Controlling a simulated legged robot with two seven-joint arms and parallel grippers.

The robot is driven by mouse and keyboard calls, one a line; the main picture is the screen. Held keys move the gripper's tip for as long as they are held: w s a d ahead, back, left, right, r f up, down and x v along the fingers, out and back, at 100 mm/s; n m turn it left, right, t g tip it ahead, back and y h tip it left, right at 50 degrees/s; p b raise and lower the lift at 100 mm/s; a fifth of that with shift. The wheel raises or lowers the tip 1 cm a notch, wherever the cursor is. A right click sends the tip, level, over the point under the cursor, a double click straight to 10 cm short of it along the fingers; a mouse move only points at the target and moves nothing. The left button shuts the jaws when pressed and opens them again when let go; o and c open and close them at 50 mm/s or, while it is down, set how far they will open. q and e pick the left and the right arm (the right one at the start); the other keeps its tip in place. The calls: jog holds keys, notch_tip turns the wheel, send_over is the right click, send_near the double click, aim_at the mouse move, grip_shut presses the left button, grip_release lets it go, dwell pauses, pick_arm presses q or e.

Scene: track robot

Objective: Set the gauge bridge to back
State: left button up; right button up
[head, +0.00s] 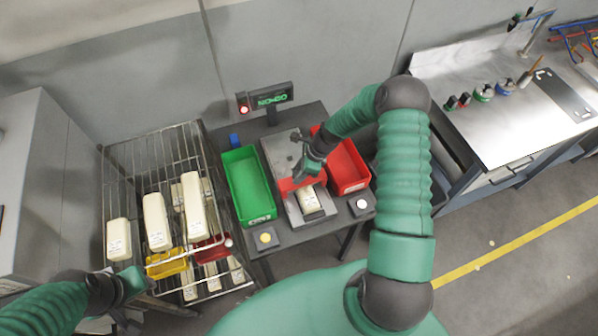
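The gauge bridge appears to be the red crosspiece (287,185) over the grey plate of the test station (275,150). A cream block with a printed label (311,203) lies on the plate at the front of the red piece. My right gripper (306,172) is down at the red piece and covers part of it. I cannot tell whether its fingers are closed on it. My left gripper (130,290) is at the lower left, in front of the wire rack and away from the station; its fingers are not clear.
A green bin (249,185) stands left of the plate and a red bin (347,167) right of it. The wire rack (150,150) holds several cream blocks. A metal workbench (500,120) stands at the right.

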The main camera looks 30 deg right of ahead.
jog(key=shift+w, duration=0.1)
grip_shut()
jog(key=shift+w+d+r, duration=0.1)
jog(key=shift+d, duration=0.05)
dwell(0.8)
